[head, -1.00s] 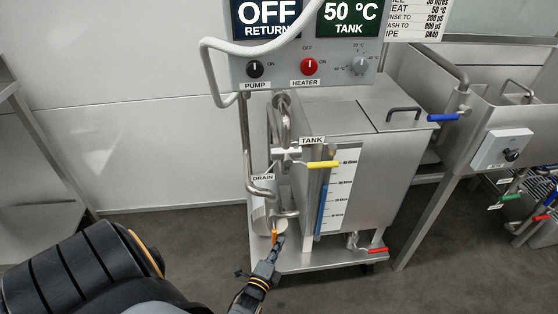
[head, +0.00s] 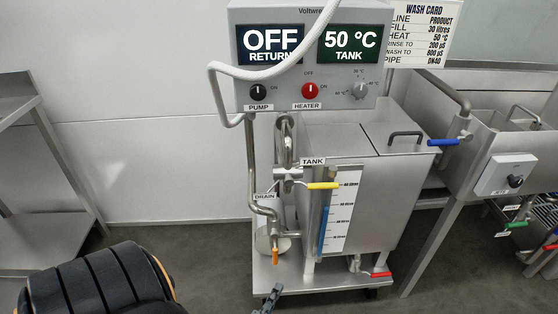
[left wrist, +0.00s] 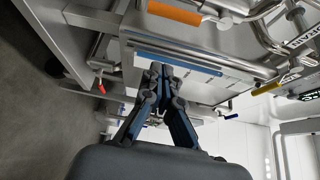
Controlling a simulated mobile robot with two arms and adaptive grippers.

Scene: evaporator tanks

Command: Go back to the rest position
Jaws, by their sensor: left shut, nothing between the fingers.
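My left gripper (head: 272,297) shows only its tip at the bottom edge of the head view, below and apart from the orange drain handle (head: 275,257). In the left wrist view the left gripper (left wrist: 160,72) is shut with nothing between its fingers. The orange handle (left wrist: 174,12) lies above the fingertips there, apart from them. The wash cart's steel tank (head: 375,215) stands in the middle of the head view, with a yellow handle (head: 323,185) and a red handle (head: 381,274). My right gripper is not in view.
The control panel (head: 305,60) reads OFF and 50 °C. A white hose (head: 255,73) loops in front of it. A steel table (head: 60,200) stands at left and a steel sink (head: 510,135) at right. Floor between table and cart is clear.

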